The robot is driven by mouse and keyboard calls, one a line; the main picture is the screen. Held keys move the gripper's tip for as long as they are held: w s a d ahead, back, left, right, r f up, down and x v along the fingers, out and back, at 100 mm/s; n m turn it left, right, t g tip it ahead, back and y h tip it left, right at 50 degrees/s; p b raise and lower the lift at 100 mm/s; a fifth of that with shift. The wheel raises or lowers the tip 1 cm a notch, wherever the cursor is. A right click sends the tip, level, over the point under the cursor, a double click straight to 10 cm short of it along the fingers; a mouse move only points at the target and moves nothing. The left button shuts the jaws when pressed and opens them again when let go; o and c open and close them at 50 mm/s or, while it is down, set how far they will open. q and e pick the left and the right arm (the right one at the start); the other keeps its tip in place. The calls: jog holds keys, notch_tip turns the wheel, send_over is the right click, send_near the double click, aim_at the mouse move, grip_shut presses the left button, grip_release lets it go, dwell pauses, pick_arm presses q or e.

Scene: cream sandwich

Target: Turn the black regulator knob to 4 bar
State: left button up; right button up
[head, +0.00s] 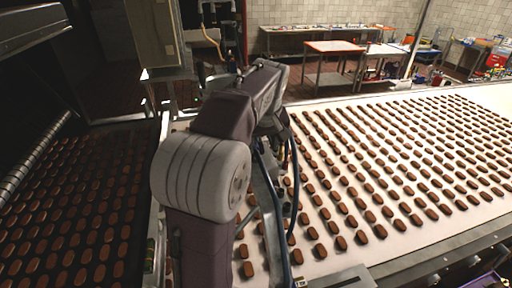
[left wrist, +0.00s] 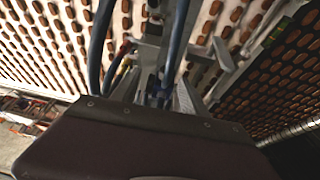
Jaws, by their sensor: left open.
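I cannot make out the black regulator knob in either view. My left arm (head: 205,175) rises in the middle of the head view and bends down over the conveyor frame, hiding what lies behind it. My left gripper (left wrist: 160,90) shows in the left wrist view, with its grey fingers apart beyond the dark purple housing. It points at a cluster of metal parts and blue hoses (left wrist: 180,40). I see nothing clearly held between the fingers. My right gripper is in neither view.
A white conveyor belt (head: 385,262) with rows of brown biscuits fills the right. A dark belt (head: 125,205) with more biscuits runs at the left. A dark hose (head: 271,185) hangs close beside my arm. Worktables (head: 335,47) stand at the back.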

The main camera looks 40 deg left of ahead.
aim_at(255, 156)
pick_arm(q)
jog(key=a+f+p, duration=0.1)
jog(key=f, duration=0.1)
jog(key=w+a+f, duration=0.1)
jog(key=shift+a+f+p, duration=0.35)
jog(key=shift+a+p+x, duration=0.2)
jog(key=shift+p+x, duration=0.15)
jog(key=shift+x, duration=0.9)
jog(key=shift+s+a+f, duration=0.2)
jog(key=shift+s+f, duration=0.1)
jog(key=shift+f, duration=0.1)
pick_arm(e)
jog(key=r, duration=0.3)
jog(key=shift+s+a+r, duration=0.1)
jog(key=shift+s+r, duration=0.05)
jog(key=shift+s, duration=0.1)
pick_arm(q)
jog(key=shift+w+d, duration=0.1)
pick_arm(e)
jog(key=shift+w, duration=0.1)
